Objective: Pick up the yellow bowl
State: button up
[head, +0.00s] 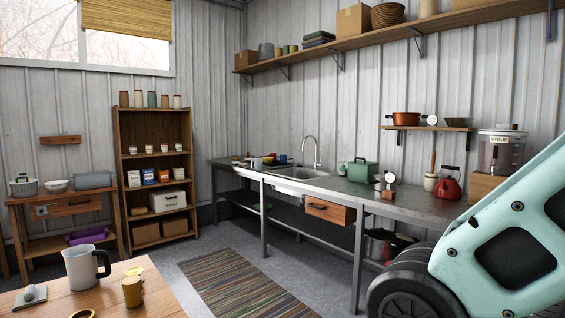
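A mint-green part of my arm fills the lower right. My gripper's fingers are not in view.
The near wooden table (55,300) also holds a white jug (82,268). A bookshelf (126,185) stands at the back. The striped rug (240,295) and floor between table and counter look clear.

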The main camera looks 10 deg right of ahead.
aim_at(266, 160)
jog(key=i+l+z, duration=0.5)
jog(key=i, duration=0.25)
jog(key=i+l, duration=0.15)
jog(key=i, duration=0.25)
jog(key=i+l+u, duration=0.1)
jog(key=i, duration=0.3)
jog(key=i+l, duration=0.25)
jog(key=i, duration=0.2)
jog(key=i+j+u, duration=0.2)
jog(key=i+u, duration=0.2)
jog(key=i, duration=0.3)
jog(key=i+u, duration=0.4)
jog(key=i, duration=0.25)
jog(key=i+l+u, duration=0.25)
jog(key=i+u, duration=0.2)
jog(key=i, duration=0.2)
jog(key=i+j, duration=0.1)
jog(key=i, duration=1.65)
jog(key=i+z, duration=0.45)
jog(key=i+j+z, duration=0.15)
jog(key=i+z, duration=0.25)
jog(key=i+j+z, duration=0.3)
jog(key=z, duration=0.15)
jog(key=i+j+u, duration=0.1)
jog(key=i+j, duration=0.45)
jog(key=i, duration=0.2)
jog(key=i+j+u, duration=0.15)
jog(key=i, duration=0.25)
jog(key=j, duration=0.1)
